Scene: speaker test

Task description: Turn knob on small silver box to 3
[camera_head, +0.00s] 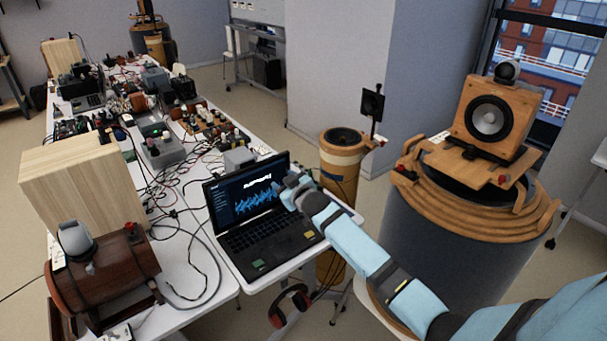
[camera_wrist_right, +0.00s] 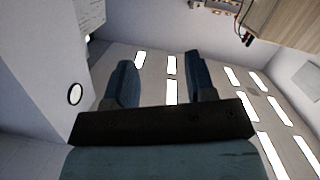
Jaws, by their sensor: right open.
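A small silver-grey box (camera_head: 238,158) sits on the white table just behind the laptop in the head view. Its knob and any numbers are too small to make out. A larger grey box (camera_head: 164,150) with dark parts on top stands farther left. My right gripper (camera_head: 288,184) is in front of the laptop screen's right edge, to the right of and nearer than the small box. In the right wrist view my right gripper (camera_wrist_right: 163,72) has its two fingers apart with nothing between them. My left gripper is not in view.
The open laptop (camera_head: 262,215) stands at the table's near right edge. Cables and electronics crowd the table. A wooden box (camera_head: 85,185) and a brown barrel-shaped speaker (camera_head: 105,275) stand at left. A wooden speaker (camera_head: 490,118) stands on a large drum at right.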

